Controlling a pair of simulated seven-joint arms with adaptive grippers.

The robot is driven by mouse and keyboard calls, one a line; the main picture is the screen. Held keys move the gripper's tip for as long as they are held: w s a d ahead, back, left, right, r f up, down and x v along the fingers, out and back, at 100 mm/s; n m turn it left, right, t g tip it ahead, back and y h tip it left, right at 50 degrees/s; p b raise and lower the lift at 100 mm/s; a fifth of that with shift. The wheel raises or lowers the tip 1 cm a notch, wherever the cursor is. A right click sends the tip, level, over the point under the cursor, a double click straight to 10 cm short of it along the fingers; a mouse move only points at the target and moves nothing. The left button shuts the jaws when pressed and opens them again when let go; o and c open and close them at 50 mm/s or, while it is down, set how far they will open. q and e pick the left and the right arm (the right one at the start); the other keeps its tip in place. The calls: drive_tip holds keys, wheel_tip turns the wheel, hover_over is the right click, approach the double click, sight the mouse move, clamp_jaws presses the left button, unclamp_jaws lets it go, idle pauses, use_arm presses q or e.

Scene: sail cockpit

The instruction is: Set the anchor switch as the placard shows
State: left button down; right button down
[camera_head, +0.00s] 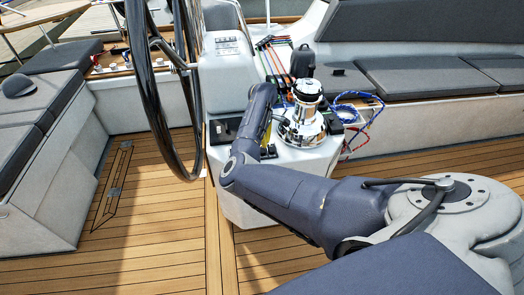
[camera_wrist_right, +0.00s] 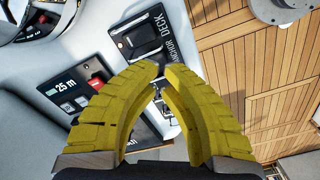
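The dark plate lettered ANCHOR and DECK (camera_wrist_right: 146,33) lies on the pale console, just beyond my right fingertips in the right wrist view. A grey part sits on its face; I cannot tell which way a switch there is set. My right gripper (camera_wrist_right: 161,72) has yellow ribbed fingers with tips close together and nothing visible held between them. In the head view it is mostly hidden behind my arm, with a bit of yellow (camera_head: 266,136) showing beside the winch. A placard's drawing is not readable. My left gripper is out of view.
A chrome winch (camera_head: 302,118) stands right of my right gripper, with blue and red ropes (camera_head: 358,122) beyond it. The steering wheel (camera_head: 150,85) stands to the left.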

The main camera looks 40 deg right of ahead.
sight(263, 151)
drive_tip(key=shift+r, duration=1.75)
